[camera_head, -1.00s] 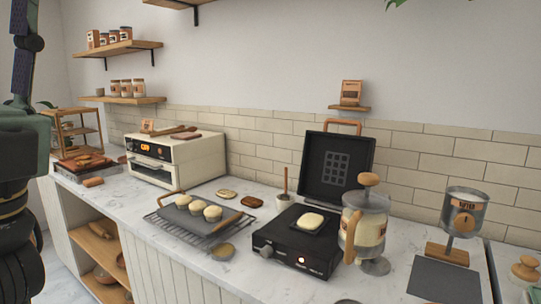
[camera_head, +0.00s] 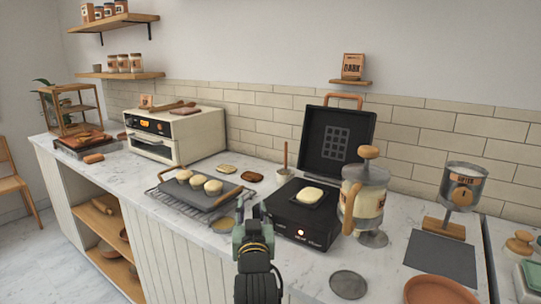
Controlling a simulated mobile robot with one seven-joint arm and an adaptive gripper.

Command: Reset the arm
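The end of my arm shows at the bottom middle, in front of the counter's near edge, with my gripper (camera_head: 253,224) pointing away from me toward the waffle iron. The fingers are too small and covered to tell whether they are apart. Nothing is visibly held. The open black waffle iron (camera_head: 284,226) stands just beyond and to the right, with pale batter (camera_head: 312,195) on its lower plate. Its small light glows amber. The lid (camera_head: 336,145) is raised.
A glass batter dispenser (camera_head: 366,200) stands right of the iron. A tray of muffins (camera_head: 222,204) sits on a wire rack at left. A white oven (camera_head: 180,136) stands behind it. A dark disc (camera_head: 348,285) and a terracotta plate (camera_head: 437,292) lie at the front right.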

